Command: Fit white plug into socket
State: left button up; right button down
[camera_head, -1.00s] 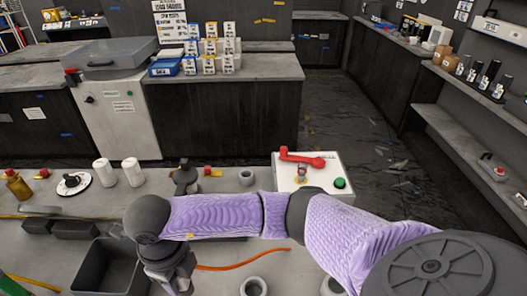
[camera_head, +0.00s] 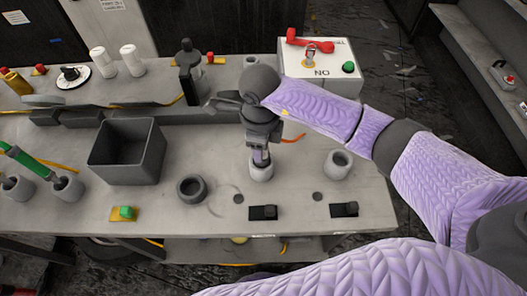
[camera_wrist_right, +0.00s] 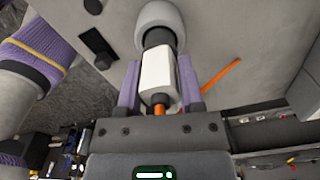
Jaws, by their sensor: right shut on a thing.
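My right gripper (camera_head: 261,155) is shut on the white plug (camera_wrist_right: 158,72), pointing down over the pale ring-shaped socket (camera_head: 262,172) near the middle of the bench. In the right wrist view, the purple fingers (camera_wrist_right: 158,92) sit on both sides of the plug. The plug's dark front end meets the opening of the socket (camera_wrist_right: 160,16) and lines up with it. I cannot tell how deep it sits. An orange cord (camera_wrist_right: 160,108) leaves the plug's back end. My left gripper is not in view.
A similar ring socket (camera_head: 338,164) stands to the right. A dark open bin (camera_head: 112,172) and a dark ring (camera_head: 191,190) are to the left. A white box with a red lever (camera_head: 318,66) is behind. Two black switches (camera_head: 264,213) lie near the front edge.

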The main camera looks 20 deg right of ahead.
notch_tip(320, 180, down, 2)
jog(key=shift+f, duration=0.25)
jog(key=shift+f+b, duration=0.15)
jog(key=shift+b, duration=0.15)
jog(key=shift+c, duration=1.2)
grip_release()
jog(key=shift+r, duration=0.25)
notch_tip(320, 180, up, 12)
jog(key=shift+f+p, duration=0.1)
jog(key=shift+p, duration=0.95)
